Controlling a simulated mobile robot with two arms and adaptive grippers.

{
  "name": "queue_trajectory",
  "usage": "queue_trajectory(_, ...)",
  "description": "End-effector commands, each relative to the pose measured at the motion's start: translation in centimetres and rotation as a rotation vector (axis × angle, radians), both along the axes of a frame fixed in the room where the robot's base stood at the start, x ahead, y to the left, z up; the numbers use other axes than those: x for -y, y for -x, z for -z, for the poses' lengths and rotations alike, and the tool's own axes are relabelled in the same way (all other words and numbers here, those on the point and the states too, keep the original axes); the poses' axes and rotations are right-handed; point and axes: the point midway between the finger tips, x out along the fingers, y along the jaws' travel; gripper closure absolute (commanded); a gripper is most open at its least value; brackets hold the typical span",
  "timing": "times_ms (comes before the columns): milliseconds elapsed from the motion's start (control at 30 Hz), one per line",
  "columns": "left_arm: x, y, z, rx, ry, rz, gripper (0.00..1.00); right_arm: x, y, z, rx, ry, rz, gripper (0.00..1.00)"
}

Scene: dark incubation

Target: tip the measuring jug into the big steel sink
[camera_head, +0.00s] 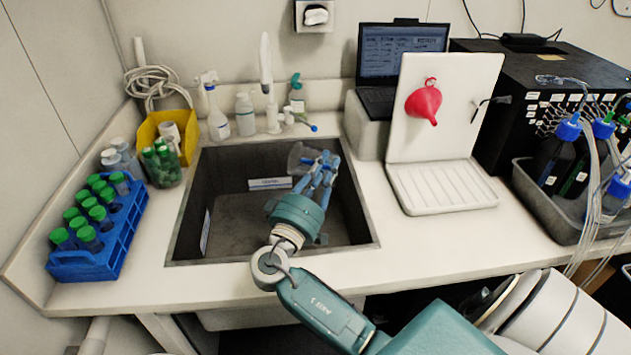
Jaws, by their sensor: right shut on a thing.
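The clear measuring jug (301,158) is in the head view over the back right part of the big sink (215,172). It looks tilted, lying nearly on its side. My right gripper (322,165) is shut on it, with its blue fingers on the jug's right side. The sink is dark inside, and its floor in view looks empty of objects. Pale labels are on its inner walls. The gripper hides part of the jug, so I cannot tell whether liquid is in it. My left gripper is not in view.
A blue rack (100,245) of green-capped tubes stands left of the sink. Bottles and a tap (272,115) line the back edge. A white drying board (445,150) with a red funnel (424,103) stands to the right, before a laptop (392,60). A grey tray (555,213) holds bottles with tubing.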

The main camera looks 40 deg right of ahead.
Motion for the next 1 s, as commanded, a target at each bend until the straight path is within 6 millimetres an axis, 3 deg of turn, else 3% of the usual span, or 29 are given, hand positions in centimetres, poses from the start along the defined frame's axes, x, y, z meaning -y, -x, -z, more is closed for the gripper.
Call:
queue_trajectory(533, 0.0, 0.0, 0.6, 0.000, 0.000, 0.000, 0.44, -0.9, -0.5, -1.3, -0.079, 0.133, -0.001, 1.00)
queue_trajectory(1000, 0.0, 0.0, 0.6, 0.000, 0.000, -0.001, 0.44, -0.9, -0.5, -1.4, -0.081, 0.137, 0.000, 1.00)
